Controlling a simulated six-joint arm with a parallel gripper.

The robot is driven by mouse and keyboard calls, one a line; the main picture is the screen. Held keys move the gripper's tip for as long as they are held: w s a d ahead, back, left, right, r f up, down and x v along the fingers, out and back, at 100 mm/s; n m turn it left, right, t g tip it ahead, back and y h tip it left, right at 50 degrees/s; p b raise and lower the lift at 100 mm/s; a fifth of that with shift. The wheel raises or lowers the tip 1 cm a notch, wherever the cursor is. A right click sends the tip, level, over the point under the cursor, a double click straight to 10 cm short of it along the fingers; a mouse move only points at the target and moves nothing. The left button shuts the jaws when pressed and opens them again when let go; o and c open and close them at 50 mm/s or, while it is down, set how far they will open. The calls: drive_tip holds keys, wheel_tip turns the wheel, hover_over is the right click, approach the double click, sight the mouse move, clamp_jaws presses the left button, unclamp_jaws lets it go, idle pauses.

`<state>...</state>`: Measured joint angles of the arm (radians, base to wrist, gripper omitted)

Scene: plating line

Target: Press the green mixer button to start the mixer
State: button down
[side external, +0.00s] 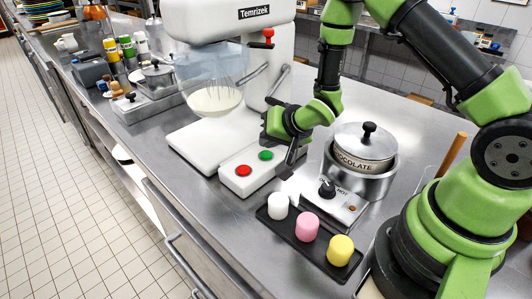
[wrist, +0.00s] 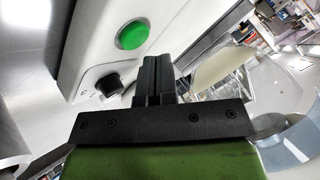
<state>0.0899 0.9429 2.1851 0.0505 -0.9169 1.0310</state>
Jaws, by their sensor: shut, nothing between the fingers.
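The green mixer button (side external: 265,155) is a round cap on top of a white control box (side external: 240,184), with a red button (side external: 243,170) to its left. The box stands at the base of the white mixer (side external: 195,146). My gripper (side external: 287,172) is shut and empty, pointing down just to the right of the box. In the wrist view the green button (wrist: 132,34) lies beyond and to the left of my closed fingertips (wrist: 155,62). A gap shows between fingertips and button there; the exact distance cannot be told.
A chocolate pot (side external: 365,147) sits in a warmer with a knob to the right of my gripper. A black tray (side external: 290,232) holds white, pink and yellow pieces in front. A bowl (side external: 214,100) sits under the mixer's whisk. Jars and bottles stand at the far left.

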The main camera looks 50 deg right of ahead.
drive_tip(key=shift+f, duration=0.2)
drive_tip(key=shift+f, duration=0.2)
